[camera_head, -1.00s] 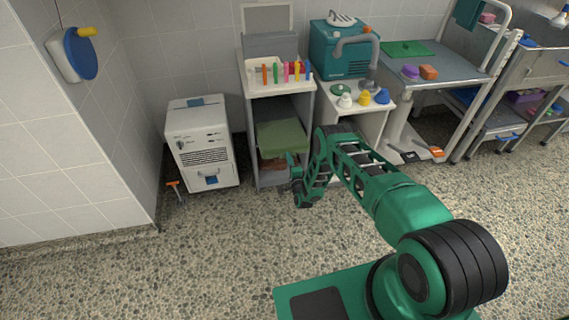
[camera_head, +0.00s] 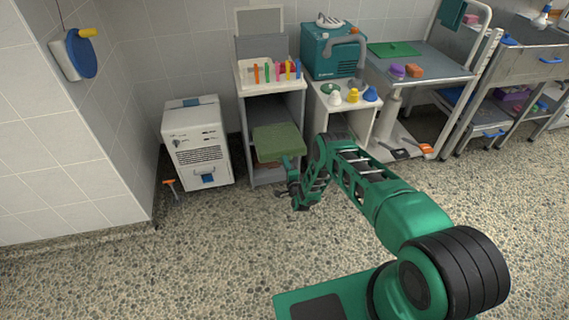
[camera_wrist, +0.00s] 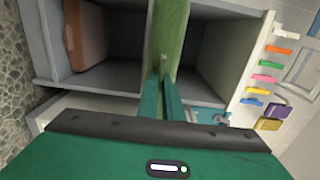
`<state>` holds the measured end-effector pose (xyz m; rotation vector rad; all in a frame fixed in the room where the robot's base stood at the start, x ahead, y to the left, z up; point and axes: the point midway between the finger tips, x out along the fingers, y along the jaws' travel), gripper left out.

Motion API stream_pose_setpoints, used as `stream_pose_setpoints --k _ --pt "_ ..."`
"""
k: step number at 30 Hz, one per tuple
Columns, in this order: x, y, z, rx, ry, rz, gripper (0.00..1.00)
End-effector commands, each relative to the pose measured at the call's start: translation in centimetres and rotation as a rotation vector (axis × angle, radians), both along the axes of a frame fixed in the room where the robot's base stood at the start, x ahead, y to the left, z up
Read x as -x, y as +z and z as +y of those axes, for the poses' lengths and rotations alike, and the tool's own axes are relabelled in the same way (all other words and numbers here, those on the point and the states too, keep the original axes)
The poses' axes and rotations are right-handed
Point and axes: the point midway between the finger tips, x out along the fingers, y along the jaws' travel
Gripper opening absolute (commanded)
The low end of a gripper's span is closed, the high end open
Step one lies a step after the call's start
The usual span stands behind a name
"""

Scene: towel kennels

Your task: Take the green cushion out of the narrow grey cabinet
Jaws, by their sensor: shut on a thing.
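The green cushion (camera_head: 279,141) is a flat square pad at the front of the narrow grey cabinet (camera_head: 295,106), partly out past its open front. My gripper (camera_head: 291,180) reaches its near edge from the front right. In the wrist view my gripper (camera_wrist: 164,82) is shut on the cushion (camera_wrist: 168,35), which shows edge-on as a green strip. The cabinet's inside (camera_wrist: 120,75) shows as dark space on both sides of the cushion. A brown-orange item (camera_wrist: 88,35) lies inside the cabinet, below the cushion in the head view.
Several coloured markers (camera_head: 277,72) stand in a tray on the cabinet top. A white box unit (camera_head: 198,143) stands to the left. A white stand (camera_head: 349,105) with coloured items is close on the right. The speckled floor (camera_head: 230,245) in front is clear.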

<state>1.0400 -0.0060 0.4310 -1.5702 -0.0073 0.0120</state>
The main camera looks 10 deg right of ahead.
Motion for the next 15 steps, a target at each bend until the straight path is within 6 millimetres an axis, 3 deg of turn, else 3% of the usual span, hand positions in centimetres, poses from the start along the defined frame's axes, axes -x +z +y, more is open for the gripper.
stream_pose_setpoints --k 15 --pt "4.4 0.4 0.7 0.0 0.008 0.0 0.0"
